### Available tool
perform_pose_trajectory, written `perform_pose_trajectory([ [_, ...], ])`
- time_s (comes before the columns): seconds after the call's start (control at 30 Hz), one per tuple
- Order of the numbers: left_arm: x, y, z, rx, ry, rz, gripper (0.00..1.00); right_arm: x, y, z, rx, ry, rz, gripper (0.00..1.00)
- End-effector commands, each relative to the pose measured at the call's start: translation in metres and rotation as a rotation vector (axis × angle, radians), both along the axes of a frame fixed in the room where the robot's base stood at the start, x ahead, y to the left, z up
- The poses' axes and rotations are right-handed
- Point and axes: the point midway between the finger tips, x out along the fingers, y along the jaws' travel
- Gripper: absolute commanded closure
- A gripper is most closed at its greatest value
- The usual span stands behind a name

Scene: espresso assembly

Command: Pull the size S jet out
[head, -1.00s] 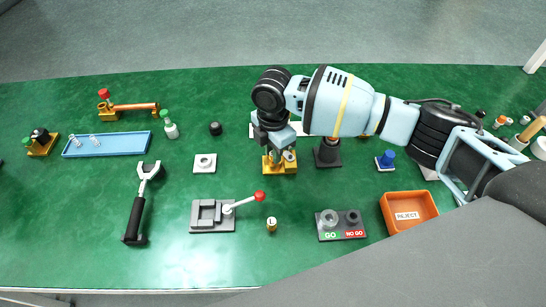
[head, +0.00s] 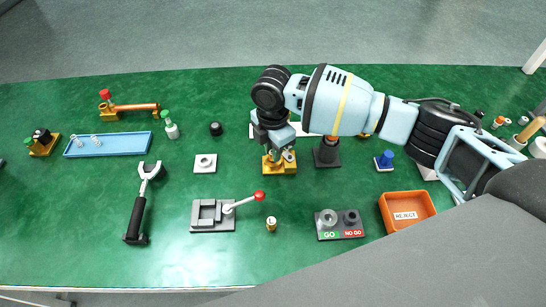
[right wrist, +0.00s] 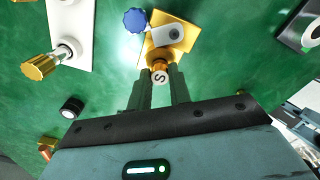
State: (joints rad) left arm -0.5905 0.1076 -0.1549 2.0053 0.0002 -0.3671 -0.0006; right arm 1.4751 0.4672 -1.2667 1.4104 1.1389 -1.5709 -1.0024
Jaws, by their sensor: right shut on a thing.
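The size S jet (right wrist: 160,77) is a small brass piece with an "S" on its pale end face. My right gripper (right wrist: 159,88) is shut on it, one finger on each side. The jet is at the near edge of a gold block (right wrist: 184,24), which carries a grey part (right wrist: 168,35) and has a blue knob (right wrist: 136,20) beside it. I cannot tell how deep the jet sits in the block. In the head view my right gripper (head: 277,147) points down over the gold block (head: 288,169) and hides the jet. My left gripper is not in view.
A small brass piece (head: 271,225) stands in front, near a grey fixture with a red-knobbed lever (head: 213,213). The GO/NO GO gauge (head: 341,232) and orange reject bin (head: 384,210) are at front right. A black stand (head: 327,154) is close right of the gripper.

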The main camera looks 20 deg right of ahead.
Motion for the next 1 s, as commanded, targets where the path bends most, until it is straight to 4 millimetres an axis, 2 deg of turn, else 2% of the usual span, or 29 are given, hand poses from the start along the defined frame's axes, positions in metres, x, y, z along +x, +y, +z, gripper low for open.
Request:
perform_pose_trajectory([
  [1.0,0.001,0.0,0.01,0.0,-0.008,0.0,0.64,0.0,0.0,0.012,0.0,-0.001,0.0,1.0],
])
